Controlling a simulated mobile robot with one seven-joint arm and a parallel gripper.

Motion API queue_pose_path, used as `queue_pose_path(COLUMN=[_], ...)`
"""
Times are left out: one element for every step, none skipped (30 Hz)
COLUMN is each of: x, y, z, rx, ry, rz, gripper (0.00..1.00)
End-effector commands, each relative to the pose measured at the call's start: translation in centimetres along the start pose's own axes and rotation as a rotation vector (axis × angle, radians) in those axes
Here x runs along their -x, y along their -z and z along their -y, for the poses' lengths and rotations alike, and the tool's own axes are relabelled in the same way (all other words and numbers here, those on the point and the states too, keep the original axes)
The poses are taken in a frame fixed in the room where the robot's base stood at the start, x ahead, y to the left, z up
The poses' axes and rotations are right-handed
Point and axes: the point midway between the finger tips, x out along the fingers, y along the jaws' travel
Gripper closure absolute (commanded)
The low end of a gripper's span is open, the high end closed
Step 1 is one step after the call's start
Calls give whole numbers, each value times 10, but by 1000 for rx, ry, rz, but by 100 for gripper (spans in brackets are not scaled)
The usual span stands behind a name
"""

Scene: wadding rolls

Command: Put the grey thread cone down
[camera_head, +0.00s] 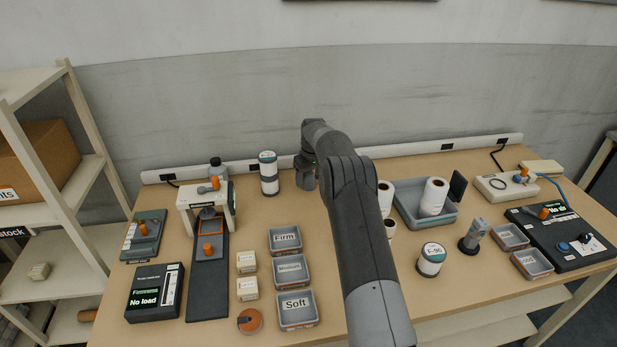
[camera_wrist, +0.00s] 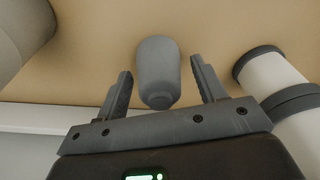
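The grey thread cone (camera_wrist: 158,72) shows in the wrist view between the two fingers of my gripper (camera_wrist: 160,88). The fingers are open, with a narrow gap visible on each side of the cone. Its narrower rounded end faces my palm, and the table top lies behind it. I cannot tell from this view whether its far end touches the table. In the head view my gripper (camera_head: 306,178) is low over the back middle of the table; I cannot pick out the cone from my arm there.
A white roll with dark bands (camera_head: 268,174) stands close left of my gripper; it also shows in the wrist view (camera_wrist: 272,78). White rolls (camera_head: 385,196) and a grey tray (camera_head: 410,208) are to the right. Labelled trays (camera_head: 285,240) stand in front left.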

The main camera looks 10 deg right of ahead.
Motion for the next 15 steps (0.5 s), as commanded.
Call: queue_pose_path(x=[0,0,0,0,0,0,1,2,5,8,12,17,22,28,37], y=[0,0,0,0,0,0,0,0,1,1,1,1,1,1,1], z=[0,0,0,0,0,0,0,0,0,0,0,0,0,0,0], rx=[0,0,0,0,0,0,0,0,0,0,0,0,0,0,0], ry=[0,0,0,0,0,0,0,0,-1,-1,-1,-1,-1,-1,-2], rz=[0,0,0,0,0,0,0,-1,-1,-2,-2,-2,-2,-2,-3], gripper=[35,35,35,35,35,35,35,35,35,35,35,35,35,35,35])
